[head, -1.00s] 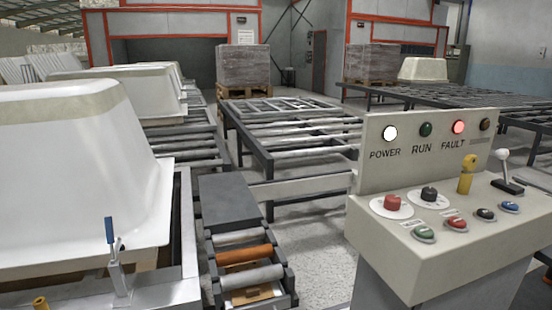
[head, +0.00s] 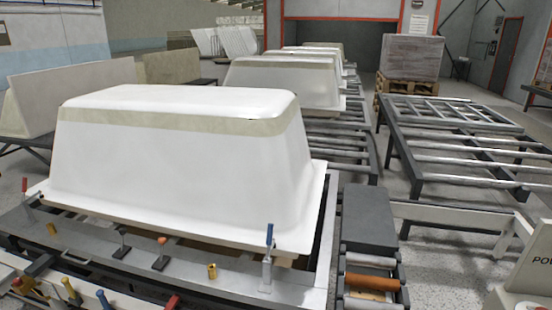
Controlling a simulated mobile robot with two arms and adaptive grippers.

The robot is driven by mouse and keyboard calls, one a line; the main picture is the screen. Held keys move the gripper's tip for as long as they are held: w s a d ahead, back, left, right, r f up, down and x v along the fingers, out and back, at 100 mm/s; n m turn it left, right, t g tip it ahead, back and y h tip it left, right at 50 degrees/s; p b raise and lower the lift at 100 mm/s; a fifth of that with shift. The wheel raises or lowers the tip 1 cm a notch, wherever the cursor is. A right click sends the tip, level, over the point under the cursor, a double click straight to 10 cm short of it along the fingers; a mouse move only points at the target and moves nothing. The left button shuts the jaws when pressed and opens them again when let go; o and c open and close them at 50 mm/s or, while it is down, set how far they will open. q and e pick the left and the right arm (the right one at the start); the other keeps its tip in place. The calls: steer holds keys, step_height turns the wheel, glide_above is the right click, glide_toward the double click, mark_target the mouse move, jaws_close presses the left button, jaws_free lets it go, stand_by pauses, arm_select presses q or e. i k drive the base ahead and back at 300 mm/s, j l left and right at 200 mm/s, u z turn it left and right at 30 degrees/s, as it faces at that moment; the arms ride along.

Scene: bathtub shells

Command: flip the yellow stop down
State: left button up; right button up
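Neither of my grippers is in view. I cannot tell for sure which part is the yellow stop. A short upright yellow-brass peg (head: 212,272) stands on the grey frame's front rail (head: 190,284), and a similar yellow piece (head: 51,229) stands farther left on it. A large upturned white bathtub shell (head: 180,175) rests on the frame behind the pegs.
A blue-handled clamp (head: 268,245) stands at the frame's right corner, a red-handled one (head: 25,188) at the left. A roller section (head: 370,282) lies right of the frame. A control panel (head: 530,280) is cut off at the right edge. Roller tables (head: 450,140) stand behind.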

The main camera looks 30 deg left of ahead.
mark_target(64, 281)
steer(key=u, duration=2.6)
steer(key=i+j+u, duration=0.1)
steer(key=i+j, duration=0.8)
steer(key=i, duration=0.25)
steer(key=i+j+u, duration=0.15)
steer(key=i+j, duration=0.25)
steer(key=i, duration=0.2)
